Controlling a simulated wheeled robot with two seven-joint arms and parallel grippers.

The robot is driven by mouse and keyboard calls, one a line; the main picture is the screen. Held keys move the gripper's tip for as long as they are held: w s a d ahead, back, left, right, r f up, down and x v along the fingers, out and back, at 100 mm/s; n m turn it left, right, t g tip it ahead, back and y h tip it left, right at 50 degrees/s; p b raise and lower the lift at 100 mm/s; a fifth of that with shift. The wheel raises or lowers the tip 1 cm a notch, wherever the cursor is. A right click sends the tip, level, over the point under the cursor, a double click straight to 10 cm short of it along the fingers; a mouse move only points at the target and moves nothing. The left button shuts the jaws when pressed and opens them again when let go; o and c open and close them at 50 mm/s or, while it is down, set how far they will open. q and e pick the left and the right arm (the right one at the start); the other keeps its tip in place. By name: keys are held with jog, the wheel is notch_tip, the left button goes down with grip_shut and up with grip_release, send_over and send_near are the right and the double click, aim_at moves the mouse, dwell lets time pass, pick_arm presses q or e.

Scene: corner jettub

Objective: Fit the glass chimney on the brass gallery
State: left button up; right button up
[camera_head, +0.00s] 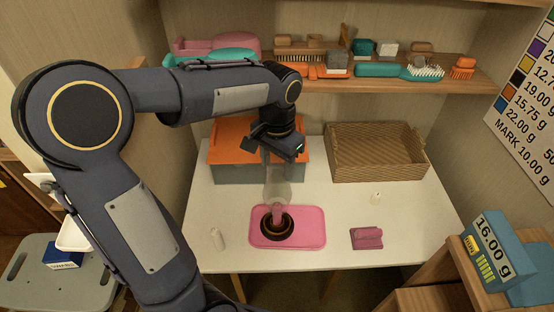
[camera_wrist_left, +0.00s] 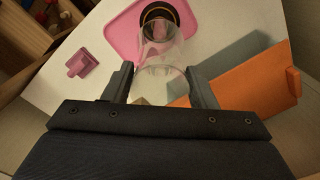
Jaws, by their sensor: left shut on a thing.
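The clear glass chimney (camera_head: 277,192) hangs upright under my left gripper (camera_head: 279,158), which is shut on its upper part. In the left wrist view the chimney (camera_wrist_left: 160,48) lies between the two fingers of the gripper (camera_wrist_left: 160,86). The brass gallery (camera_head: 288,231) is a dark ring with a brass edge, on a pink tray (camera_head: 312,238). In the left wrist view the gallery (camera_wrist_left: 160,7) is beyond the chimney's far end. The chimney's lower end overlaps the ring in both views; I cannot tell whether they touch. My right gripper is not in view.
An orange-lidded grey box (camera_head: 232,145) stands behind the tray, with a wicker basket (camera_head: 378,178) at the back right. A shelf (camera_head: 385,86) holds brushes above.

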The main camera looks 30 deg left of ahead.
aim_at(277, 190)
pick_arm(q)
jog(key=shift+f+b, duration=3)
jog(key=shift+f, duration=2)
jog(key=o, duration=1.3)
jog(key=shift+o, duration=0.5)
